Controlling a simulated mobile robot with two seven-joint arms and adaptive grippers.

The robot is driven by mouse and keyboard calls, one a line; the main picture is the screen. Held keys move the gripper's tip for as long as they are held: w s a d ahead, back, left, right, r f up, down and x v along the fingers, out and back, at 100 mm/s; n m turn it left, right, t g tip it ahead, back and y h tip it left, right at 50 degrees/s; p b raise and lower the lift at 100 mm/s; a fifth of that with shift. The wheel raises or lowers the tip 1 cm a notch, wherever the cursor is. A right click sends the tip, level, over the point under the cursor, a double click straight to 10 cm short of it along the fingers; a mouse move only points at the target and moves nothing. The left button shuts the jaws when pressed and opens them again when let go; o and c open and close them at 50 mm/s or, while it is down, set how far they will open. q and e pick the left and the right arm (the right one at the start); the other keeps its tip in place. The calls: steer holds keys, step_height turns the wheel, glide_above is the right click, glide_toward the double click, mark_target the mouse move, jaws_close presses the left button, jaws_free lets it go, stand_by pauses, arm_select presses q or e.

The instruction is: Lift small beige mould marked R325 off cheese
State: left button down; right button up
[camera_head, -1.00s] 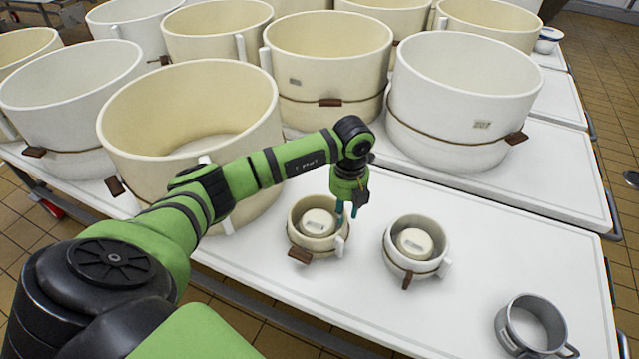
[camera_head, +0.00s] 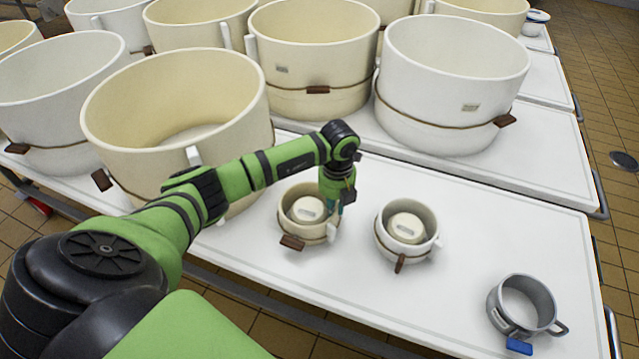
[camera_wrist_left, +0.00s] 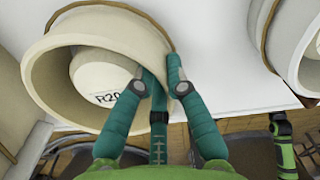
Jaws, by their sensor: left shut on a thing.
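The small beige mould (camera_head: 318,235) stands on the white table with a brown tag at its front. A round pale piece (camera_head: 307,209), apparently the cheese, lies inside it with a label. In the left wrist view this piece (camera_wrist_left: 100,78) shows a label starting "R20"; the rest is hidden. No R325 mark is readable. My left gripper (camera_head: 336,208) points down at the mould's right side. In the left wrist view my left gripper (camera_wrist_left: 162,80) is shut on the rim of the mould (camera_wrist_left: 60,110). I cannot tell any gap beneath the mould. My right gripper is not in view.
A similar small whitish mould (camera_head: 402,251) with a round piece inside stands close on the right. A grey pot (camera_head: 517,310) is at the front right corner. Large vat-like moulds (camera_head: 450,90) crowd behind.

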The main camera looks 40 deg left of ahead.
arm_select(q)
step_height(320, 180, up, 9)
steer(key=shift+w+r, duration=0.1)
steer(key=shift+r, duration=0.45)
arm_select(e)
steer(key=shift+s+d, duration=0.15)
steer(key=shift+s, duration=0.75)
arm_select(q)
steer(key=shift+p, duration=0.4)
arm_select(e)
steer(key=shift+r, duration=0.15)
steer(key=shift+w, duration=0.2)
